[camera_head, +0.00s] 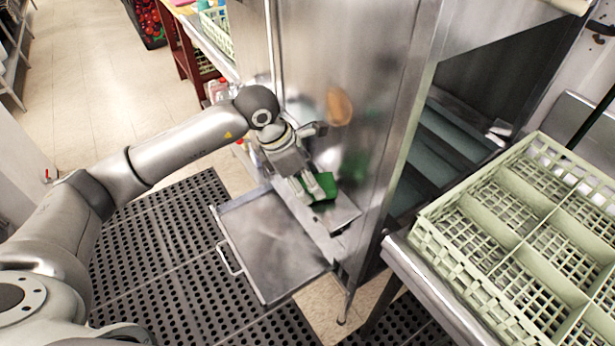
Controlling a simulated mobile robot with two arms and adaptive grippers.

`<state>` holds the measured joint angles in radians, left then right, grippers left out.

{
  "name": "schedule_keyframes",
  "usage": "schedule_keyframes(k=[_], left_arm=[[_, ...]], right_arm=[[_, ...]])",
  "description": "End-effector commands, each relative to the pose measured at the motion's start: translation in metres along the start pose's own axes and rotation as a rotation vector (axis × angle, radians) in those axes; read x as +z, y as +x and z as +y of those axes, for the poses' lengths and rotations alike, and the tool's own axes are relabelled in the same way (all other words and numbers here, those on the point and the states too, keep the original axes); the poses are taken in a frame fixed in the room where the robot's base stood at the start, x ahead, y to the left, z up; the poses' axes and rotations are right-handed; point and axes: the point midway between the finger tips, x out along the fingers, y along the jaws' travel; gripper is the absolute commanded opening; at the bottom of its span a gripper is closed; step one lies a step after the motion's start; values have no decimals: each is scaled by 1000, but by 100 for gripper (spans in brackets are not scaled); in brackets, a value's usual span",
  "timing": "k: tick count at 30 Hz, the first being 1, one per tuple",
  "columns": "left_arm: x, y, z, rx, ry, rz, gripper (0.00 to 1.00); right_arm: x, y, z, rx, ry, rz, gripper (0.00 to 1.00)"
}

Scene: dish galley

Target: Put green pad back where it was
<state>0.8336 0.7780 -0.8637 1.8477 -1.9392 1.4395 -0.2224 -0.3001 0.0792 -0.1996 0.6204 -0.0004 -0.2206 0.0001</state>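The green pad (326,186) is by the metal ledge (343,214) at the foot of the steel machine's side panel. My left gripper (311,189) reaches down to it from the upper left, and its fingers overlap part of the pad. The fingers hide whether they are closed on the pad or only beside it. I cannot tell whether the pad rests on the ledge or is held just above it. A blurred green patch on the panel looks like a reflection. My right gripper is not in view.
An open metal flap with a handle (271,244) juts out low in front of the machine, above perforated black matting (165,245). The tall steel panel (345,60) stands close beside my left gripper. A pale green dish rack (520,240) fills the right side.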

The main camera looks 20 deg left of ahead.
Motion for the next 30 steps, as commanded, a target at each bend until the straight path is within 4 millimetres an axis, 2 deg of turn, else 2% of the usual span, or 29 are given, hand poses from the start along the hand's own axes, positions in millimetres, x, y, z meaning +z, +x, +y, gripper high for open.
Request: schedule_keyframes(k=[2, 13, 14, 18, 19, 30], left_arm=[[-2, 4, 0, -1, 0, 1, 29], [-4, 10, 0, 1, 1, -1, 29], [-4, 10, 0, 1, 1, -1, 52], [-4, 8, 0, 1, 1, -1, 70], [-4, 8, 0, 1, 0, -1, 72], [-3, 6, 0, 1, 0, -1, 72]], right_arm=[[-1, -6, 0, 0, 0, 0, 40], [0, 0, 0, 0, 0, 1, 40], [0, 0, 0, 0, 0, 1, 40], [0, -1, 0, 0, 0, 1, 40], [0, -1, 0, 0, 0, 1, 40], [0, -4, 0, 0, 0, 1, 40]])
